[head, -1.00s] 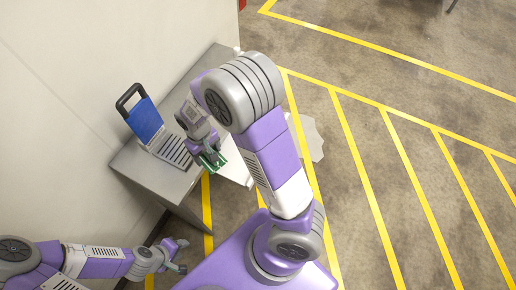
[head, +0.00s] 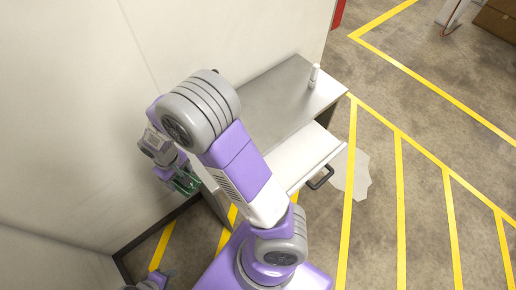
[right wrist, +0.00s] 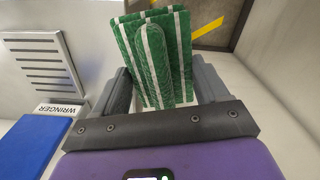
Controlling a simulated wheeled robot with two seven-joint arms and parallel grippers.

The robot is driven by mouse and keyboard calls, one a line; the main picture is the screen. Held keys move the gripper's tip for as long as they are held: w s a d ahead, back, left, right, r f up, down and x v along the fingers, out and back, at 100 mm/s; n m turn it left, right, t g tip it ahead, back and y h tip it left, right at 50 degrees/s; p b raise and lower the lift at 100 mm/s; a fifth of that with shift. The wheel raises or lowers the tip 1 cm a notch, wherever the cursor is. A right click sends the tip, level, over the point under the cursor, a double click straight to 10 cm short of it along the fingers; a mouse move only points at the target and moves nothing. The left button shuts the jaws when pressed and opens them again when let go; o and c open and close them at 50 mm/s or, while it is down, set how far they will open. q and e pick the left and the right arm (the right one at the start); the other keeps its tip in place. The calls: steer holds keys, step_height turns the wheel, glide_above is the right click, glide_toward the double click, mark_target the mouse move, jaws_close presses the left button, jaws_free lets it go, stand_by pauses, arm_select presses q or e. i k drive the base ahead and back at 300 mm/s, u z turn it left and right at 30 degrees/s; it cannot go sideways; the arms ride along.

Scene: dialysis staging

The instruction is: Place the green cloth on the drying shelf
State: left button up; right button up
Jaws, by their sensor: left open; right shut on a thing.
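The green cloth, with white stripes, shows large in the right wrist view (right wrist: 152,52), folded between the two grey fingers of my right gripper (right wrist: 162,85). In the head view the cloth (head: 186,182) is a small green patch at the right gripper, left of the grey bench, partly hidden by my right arm. My left gripper (head: 165,275) shows only in part at the bottom edge of the head view, open and apart from the cloth. I cannot make out a drying shelf in these frames.
A grey bench (head: 285,98) along the wall holds a white bottle (head: 313,76). Its drawer (head: 305,158) stands out, with a dark handle (head: 321,178). A pale puddle (head: 354,178) lies beside it. The wrist view shows a slatted panel (right wrist: 42,62), a WRINGER label (right wrist: 60,110) and a blue panel (right wrist: 32,145).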

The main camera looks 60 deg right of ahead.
mark_target(298, 154)
steer(key=u, duration=0.3)
steer(key=k, duration=1.95)
steer(key=z, duration=0.95)
steer(key=i, duration=1.65)
